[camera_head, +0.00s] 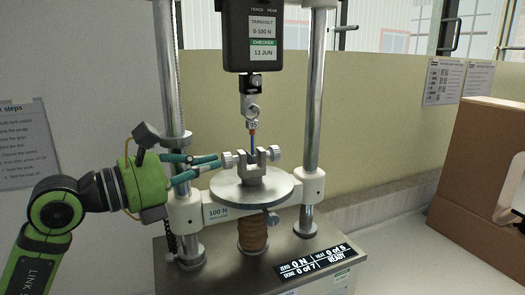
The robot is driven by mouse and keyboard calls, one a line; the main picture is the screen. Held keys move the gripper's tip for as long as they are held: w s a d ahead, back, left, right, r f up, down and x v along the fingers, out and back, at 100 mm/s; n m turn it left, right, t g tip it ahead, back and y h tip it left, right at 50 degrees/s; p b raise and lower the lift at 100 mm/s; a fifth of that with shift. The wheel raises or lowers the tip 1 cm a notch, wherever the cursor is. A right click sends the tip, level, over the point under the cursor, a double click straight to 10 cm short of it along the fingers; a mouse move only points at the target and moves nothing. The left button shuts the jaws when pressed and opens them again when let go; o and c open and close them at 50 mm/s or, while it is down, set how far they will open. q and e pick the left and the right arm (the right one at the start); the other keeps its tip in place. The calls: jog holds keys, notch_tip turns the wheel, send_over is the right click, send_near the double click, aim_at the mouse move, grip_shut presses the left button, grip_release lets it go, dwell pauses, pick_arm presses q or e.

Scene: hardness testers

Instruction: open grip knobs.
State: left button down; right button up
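A grip fixture (251,168) with an upright jaw on each side stands on a round steel plate (280,188). A left grip knob (228,160) and a right grip knob (275,153) stick out from its sides. A thin blue and orange piece (252,142) runs from the hook above down between the jaws. My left gripper (219,161), green with teal fingers, comes in from the left at the left knob's height. Its fingers look apart, with the tips just left of that knob. Whether they touch it is unclear. My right gripper is out of view.
A black force gauge (265,35) hangs above the fixture between two steel columns (313,110). A display strip (312,262) reading 0 N and READY is on the base front. A brown box (480,185) stands at the right.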

aim_at(219, 196)
pick_arm(q)
jog(key=shift+x, duration=1.15)
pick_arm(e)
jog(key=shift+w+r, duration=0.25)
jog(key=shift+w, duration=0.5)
pick_arm(q)
jog(key=shift+f, duration=0.15)
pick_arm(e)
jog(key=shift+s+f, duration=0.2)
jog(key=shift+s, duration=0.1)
pick_arm(q)
jog(key=shift+f+b, duration=0.3)
jog(key=shift+b, duration=0.2)
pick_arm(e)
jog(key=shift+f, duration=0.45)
pick_arm(q)
jog(key=shift+f+b, duration=0.55)
jog(key=shift+b, duration=0.35)
jog(key=shift+f+b, duration=0.3)
jog(key=shift+b, duration=0.25)
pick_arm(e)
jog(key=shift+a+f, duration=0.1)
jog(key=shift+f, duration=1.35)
pick_arm(q)
jog(key=shift+s+d+f+b, duration=0.1)
jog(key=shift+s+f+b, duration=0.1)
jog(key=shift+b, duration=0.15)
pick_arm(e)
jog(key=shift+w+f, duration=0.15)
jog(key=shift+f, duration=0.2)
